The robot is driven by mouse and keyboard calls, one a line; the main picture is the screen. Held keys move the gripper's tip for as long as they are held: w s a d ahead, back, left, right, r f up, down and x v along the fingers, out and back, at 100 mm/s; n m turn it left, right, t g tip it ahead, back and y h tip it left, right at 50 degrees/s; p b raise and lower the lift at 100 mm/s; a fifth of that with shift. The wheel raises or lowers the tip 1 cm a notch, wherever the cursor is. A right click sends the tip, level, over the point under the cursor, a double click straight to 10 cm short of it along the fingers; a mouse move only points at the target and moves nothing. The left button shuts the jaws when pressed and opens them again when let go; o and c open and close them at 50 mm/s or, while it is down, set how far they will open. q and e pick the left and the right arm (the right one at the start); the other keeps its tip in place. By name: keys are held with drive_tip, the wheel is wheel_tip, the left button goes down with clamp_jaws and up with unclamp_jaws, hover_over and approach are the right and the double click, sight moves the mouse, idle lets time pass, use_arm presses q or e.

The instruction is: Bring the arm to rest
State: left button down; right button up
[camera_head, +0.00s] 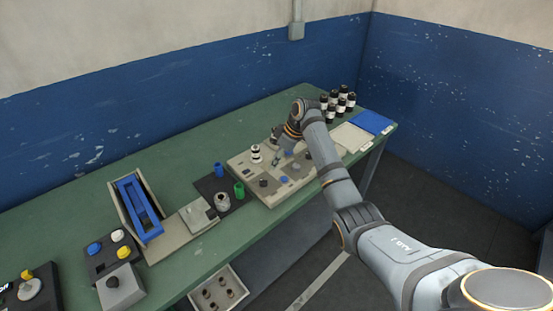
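My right arm reaches in from the lower right across the green table (165,175). Its gripper (278,155) points down over a beige board (262,192) near the table's middle. The fingers are small and dark here, and I cannot tell whether they are open or shut, or whether they touch anything. A black-and-white cylinder (255,153) stands on the board just left of the gripper. My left arm and gripper are not in view.
Several dark bottles (331,115) stand at the back right, near a blue panel (372,122) and a pale panel (351,138). A blue-framed rack (139,206), green cylinder (239,190) and button box (111,254) stand leftward. A crate (218,291) sits below the table edge.

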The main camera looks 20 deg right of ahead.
drive_tip(key=shift+m+h, duration=0.5)
drive_tip(key=shift+m, duration=0.1)
drive_tip(key=s+f, duration=0.4)
drive_tip(key=f, duration=0.1)
drive_tip(key=s+f+m+h, duration=0.1)
drive_tip(key=s+f+m, duration=0.2)
drive_tip(key=s+f, duration=0.45)
drive_tip(key=s+r+m+h, duration=0.3)
drive_tip(key=s+m, duration=0.2)
drive_tip(key=s, duration=1.7)
wheel_tip(320, 180, down, 26)
drive_tip(key=s+d, duration=0.2)
drive_tip(key=d, duration=0.1)
drive_tip(key=s+d+f+g, duration=0.1)
drive_tip(key=s+f, duration=1.5)
drive_tip(key=s, duration=0.3)
drive_tip(key=shift+f+m+g+y, duration=0.3)
drive_tip(key=shift+f, duration=0.1)
